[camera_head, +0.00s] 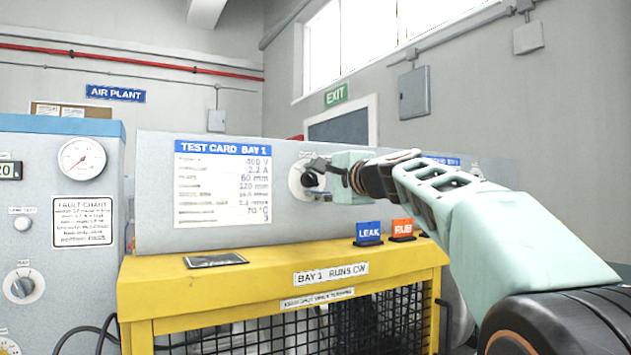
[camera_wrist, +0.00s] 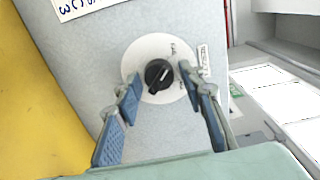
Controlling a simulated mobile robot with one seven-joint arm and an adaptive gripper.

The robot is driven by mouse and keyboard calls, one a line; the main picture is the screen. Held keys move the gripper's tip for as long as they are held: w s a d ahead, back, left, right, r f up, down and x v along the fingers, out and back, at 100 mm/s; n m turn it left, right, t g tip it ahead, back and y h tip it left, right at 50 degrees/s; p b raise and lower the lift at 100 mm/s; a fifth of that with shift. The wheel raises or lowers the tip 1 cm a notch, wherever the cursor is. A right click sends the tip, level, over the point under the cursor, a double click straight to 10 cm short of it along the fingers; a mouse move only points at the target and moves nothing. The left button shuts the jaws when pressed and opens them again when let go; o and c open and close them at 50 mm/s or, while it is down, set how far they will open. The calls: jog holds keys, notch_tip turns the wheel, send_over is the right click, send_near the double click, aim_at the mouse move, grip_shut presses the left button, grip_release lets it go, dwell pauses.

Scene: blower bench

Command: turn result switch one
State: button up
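The switch is a black rotary knob on a round white plate, mounted on the grey panel to the right of the test card. In the wrist view the knob (camera_wrist: 158,75) sits between and just beyond my fingertips, its marker line tilted. A small label (camera_wrist: 204,62) stands beside the plate; its text is too small to read. My gripper (camera_wrist: 158,88) is open, one blue-padded finger on each side of the knob, and appears not to touch it. In the head view the knob (camera_head: 311,179) shows at the tip of my gripper (camera_head: 322,176), which partly hides the plate.
The test card (camera_head: 222,183) is left of the switch. Below, the yellow guard (camera_head: 215,287) carries a dark flat plate (camera_head: 215,260), a blue LEAK sign (camera_head: 368,232) and an orange RUB sign (camera_head: 402,228). A blue-topped cabinet (camera_head: 60,270) with a gauge stands at left.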

jog(key=shift+o, duration=0.4)
jog(key=v, duration=0.7)
jog(key=shift+s+d, duration=0.2)
jog(key=shift+s, duration=0.05)
